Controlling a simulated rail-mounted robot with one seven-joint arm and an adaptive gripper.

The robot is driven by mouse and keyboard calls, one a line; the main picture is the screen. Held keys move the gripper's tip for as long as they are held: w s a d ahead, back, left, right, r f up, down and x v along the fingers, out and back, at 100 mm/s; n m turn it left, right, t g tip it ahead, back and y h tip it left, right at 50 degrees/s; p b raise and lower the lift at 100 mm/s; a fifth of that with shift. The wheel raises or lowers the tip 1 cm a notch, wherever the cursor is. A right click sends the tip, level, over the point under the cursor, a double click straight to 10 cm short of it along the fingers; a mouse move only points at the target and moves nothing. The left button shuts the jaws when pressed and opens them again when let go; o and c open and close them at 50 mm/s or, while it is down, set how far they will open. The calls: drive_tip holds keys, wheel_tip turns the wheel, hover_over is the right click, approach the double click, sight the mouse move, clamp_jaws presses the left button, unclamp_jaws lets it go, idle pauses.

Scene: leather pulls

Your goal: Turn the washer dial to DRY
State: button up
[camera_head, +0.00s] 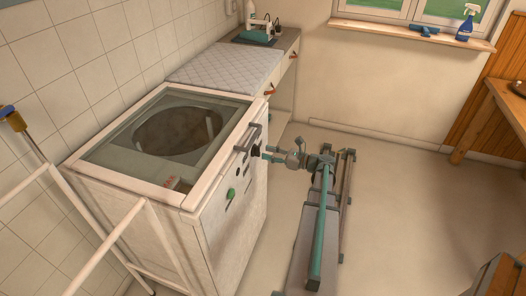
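The washer (222,232) is a white box with a glass-topped lid, standing at the left of the camera_head view. Its front panel faces right and carries a dark round knob (256,150) near the far end and a green knob (231,194) nearer to me. No lettering on the panel is readable, so I cannot tell which knob is the dial or where it points. My gripper (268,153) is just right of the dark knob, pointing at the panel.
A grey bar handle (247,138) juts from the panel above the dark knob. A counter with a quilted pad (226,69) adjoins the washer behind. A white rail frame (105,247) stands in front left. The floor (400,215) to the right is clear; a wooden table (508,100) stands far right.

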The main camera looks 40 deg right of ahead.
sight(257, 151)
drive_tip(key=shift+x, duration=1.5)
clamp_jaws()
